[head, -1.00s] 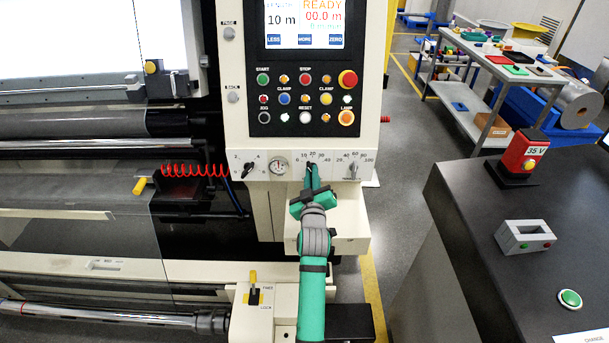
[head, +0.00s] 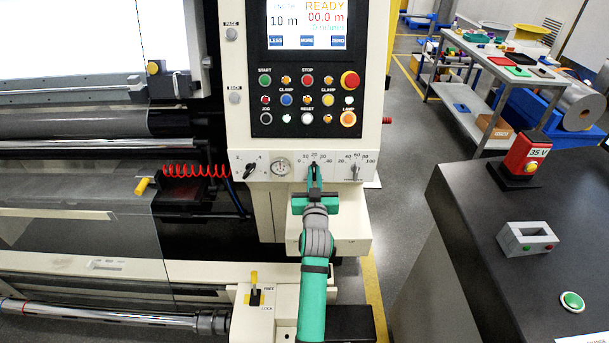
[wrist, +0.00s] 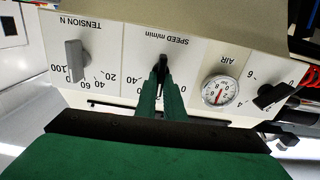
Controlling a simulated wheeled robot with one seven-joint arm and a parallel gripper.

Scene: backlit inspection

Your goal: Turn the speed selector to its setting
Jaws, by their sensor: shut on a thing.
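The speed selector (wrist: 163,66) is a dark knob on the pale control panel, under the label "SPEED m/min" in the upside-down wrist view. In the head view only the selector's dark tip (head: 314,163) shows, pointing about straight up near the 20 of its 0 to 40 scale. My gripper (head: 314,176) reaches it from below, its green fingers closed on the knob. In the wrist view the fingers (wrist: 161,88) lie on either side of the knob and hide its lower part and some scale marks.
The air gauge (head: 281,168) and a black selector (head: 250,170) sit left of the speed selector; the grey tension knob (head: 355,171) is close on its right. Buttons and a screen (head: 305,25) are above. A dark counter (head: 470,230) stands right, across open floor.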

